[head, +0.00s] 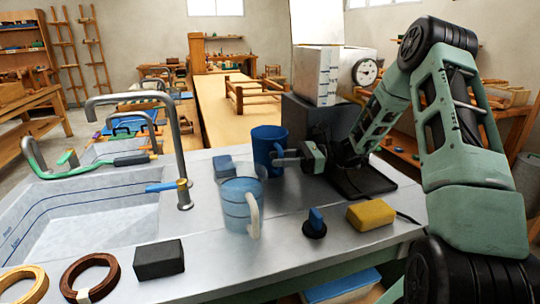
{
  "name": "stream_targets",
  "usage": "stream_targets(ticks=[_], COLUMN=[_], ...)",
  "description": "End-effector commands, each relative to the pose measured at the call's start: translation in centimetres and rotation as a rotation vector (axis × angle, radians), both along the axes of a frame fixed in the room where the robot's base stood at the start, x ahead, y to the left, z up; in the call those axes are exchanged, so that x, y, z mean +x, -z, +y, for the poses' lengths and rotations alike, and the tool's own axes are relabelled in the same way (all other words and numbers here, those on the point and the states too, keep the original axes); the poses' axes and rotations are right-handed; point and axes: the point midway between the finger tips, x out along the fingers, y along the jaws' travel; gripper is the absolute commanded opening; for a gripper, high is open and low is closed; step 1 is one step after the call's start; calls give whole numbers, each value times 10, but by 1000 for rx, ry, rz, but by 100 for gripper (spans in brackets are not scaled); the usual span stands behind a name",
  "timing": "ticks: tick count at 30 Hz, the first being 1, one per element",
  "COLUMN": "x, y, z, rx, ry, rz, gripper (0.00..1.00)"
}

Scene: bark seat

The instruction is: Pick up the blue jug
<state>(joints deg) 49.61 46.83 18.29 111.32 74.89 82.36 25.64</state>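A dark blue jug-like vessel (267,146) stands upright on the grey counter, near the middle of the head view. A translucent blue jug (240,207) with a pale handle stands closer to me, upright near the counter's front. My gripper (286,158) is level with the dark blue vessel, close against its right side. Its fingers overlap the vessel's edge in the picture. I cannot tell whether they touch it, or whether they are open or shut.
A sink (85,215) with a tall tap (180,150) lies left. A small blue block (223,166), black block (159,259), yellow sponge (371,214) and dark blue-topped item (315,222) sit around the jugs. A dark box stands behind my gripper.

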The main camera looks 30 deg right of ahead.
Motion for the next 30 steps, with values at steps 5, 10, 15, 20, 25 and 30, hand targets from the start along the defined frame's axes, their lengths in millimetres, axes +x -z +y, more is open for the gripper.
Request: stream_targets(ticks=[5,10,15,20,25,30], x=[0,0,1,1,1,-8], y=[0,0,-2,-2,-7,-13], z=[1,1,1,1,1,3], rx=[0,0,0,0,-2,0], ry=[1,0,-1,-1,0,0], rz=[-1,-1,-5,-5,-6,-4], gripper=[34,0,0,0,0,0])
